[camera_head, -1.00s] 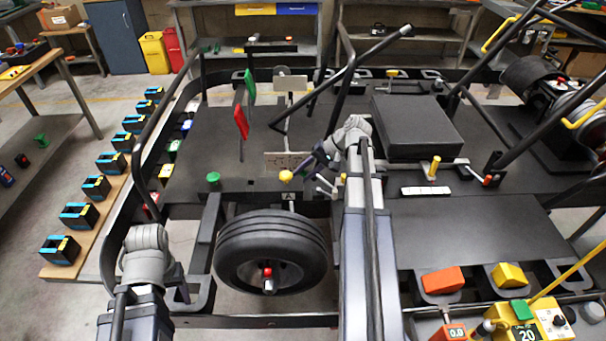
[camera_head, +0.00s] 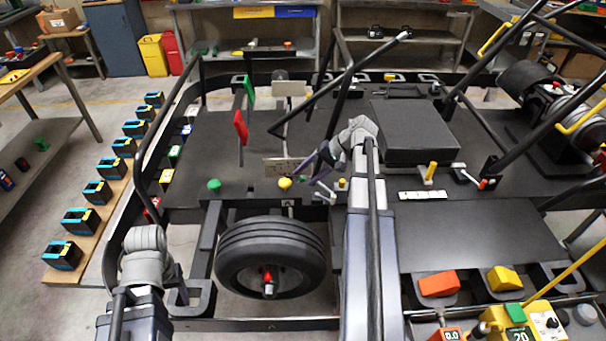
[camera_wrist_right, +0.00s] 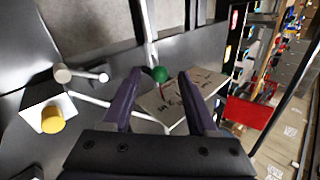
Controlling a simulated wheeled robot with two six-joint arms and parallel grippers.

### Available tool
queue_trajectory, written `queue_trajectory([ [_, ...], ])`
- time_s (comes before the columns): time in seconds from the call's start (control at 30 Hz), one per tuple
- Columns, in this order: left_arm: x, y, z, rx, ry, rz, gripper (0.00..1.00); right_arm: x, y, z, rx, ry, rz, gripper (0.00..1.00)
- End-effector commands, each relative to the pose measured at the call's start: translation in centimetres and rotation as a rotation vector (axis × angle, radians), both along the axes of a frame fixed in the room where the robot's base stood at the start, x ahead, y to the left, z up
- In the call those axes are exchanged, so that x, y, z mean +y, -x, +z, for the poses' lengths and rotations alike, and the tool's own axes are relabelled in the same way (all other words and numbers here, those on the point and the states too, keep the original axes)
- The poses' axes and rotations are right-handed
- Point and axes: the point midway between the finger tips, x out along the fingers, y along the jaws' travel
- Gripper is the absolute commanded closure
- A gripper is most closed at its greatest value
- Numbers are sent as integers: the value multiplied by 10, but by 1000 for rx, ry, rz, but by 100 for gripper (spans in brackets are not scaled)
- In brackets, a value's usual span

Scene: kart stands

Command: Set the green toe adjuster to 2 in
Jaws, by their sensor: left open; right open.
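A small green ball knob (camera_wrist_right: 160,74) on a thin pale rod shows in the right wrist view, between and just beyond the fingertips of my right gripper (camera_wrist_right: 158,84). The fingers are apart and do not appear to touch it. A marked plate (camera_wrist_right: 178,101) lies just past the fingers. In the head view my right gripper (camera_head: 316,166) is beside the marked plate (camera_head: 280,167) and a yellow knob (camera_head: 285,183). Another green knob (camera_head: 214,185) stands further left; I cannot tell whether it is the same one.
The wheel (camera_head: 270,257) is in front of the knobs. A red panel (camera_head: 241,127) and a green panel (camera_head: 249,91) stand upright behind. Dark frame bars (camera_head: 345,75) rise beyond my right gripper. A black box (camera_head: 413,130) lies to its right.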

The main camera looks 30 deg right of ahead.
Motion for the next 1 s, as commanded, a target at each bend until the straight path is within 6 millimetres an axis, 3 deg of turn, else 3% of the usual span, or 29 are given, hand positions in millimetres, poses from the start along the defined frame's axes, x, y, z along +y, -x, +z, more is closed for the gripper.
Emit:
queue_trajectory([
  [0.1, 0, 0, 21, 0, 0, 0, 39, -11, 7, 21, 1, 0, -2, 41],
  [0.3, 0, 0, 37, 0, 0, -1, 39, -24, 16, 37, 1, -1, 0, 41],
  [1.0, 0, 0, 37, 0, 0, -1, 39, -26, 18, 37, 1, -1, 1, 41],
])
